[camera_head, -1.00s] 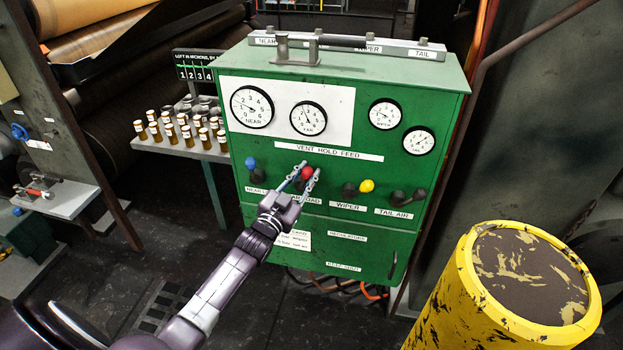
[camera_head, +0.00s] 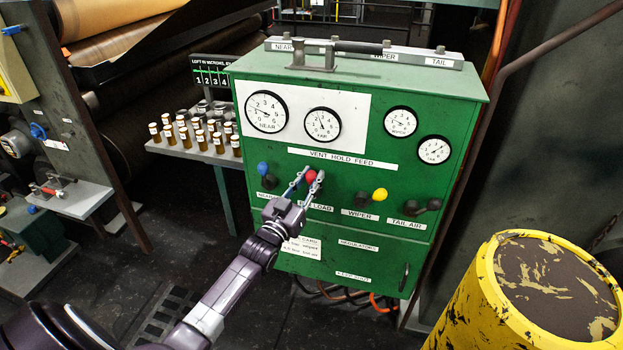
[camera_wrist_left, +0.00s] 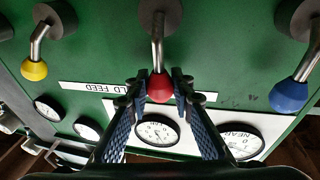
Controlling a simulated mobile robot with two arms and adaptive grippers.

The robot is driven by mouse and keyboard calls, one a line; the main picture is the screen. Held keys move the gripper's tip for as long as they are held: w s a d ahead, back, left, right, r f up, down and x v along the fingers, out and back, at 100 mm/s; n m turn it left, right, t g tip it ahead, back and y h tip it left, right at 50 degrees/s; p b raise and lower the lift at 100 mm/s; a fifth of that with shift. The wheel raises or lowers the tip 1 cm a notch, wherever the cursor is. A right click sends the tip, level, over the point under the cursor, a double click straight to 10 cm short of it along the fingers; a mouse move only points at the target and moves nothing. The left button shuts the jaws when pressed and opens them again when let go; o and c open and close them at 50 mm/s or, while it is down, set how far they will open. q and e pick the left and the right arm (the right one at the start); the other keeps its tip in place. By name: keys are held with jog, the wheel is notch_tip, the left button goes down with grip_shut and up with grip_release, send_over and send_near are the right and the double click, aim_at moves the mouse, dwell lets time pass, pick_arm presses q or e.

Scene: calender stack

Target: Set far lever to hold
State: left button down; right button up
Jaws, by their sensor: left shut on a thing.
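The far lever has a red knob (camera_head: 311,176) and sits above the FAR LOAD label on the green cabinet (camera_head: 350,265). My left gripper (camera_head: 306,180) is shut on this knob, one finger on each side. In the left wrist view, which is upside down, the red knob (camera_wrist_left: 160,88) is between the fingertips. The lever's pivot is hidden by the gripper in the head view. My right gripper is not in view.
The blue-knob lever (camera_head: 263,168) stands to the left; the yellow-knob lever (camera_head: 380,194) and black-knob lever (camera_head: 434,204) are to the right, tilted right. A yellow drum (camera_head: 480,290) stands at front right. Small bottles (camera_head: 205,138) stand on a side table at left.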

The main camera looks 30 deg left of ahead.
pick_arm(q)
jog(key=c, duration=1.7)
grip_release()
jog(key=shift+o, duration=0.2)
jog(key=shift+s, duration=0.1)
jog(key=s+f, duration=0.2)
jog(key=s, duration=0.9)
jog(key=shift+s+d, duration=0.3)
jog(key=shift+s, duration=0.05)
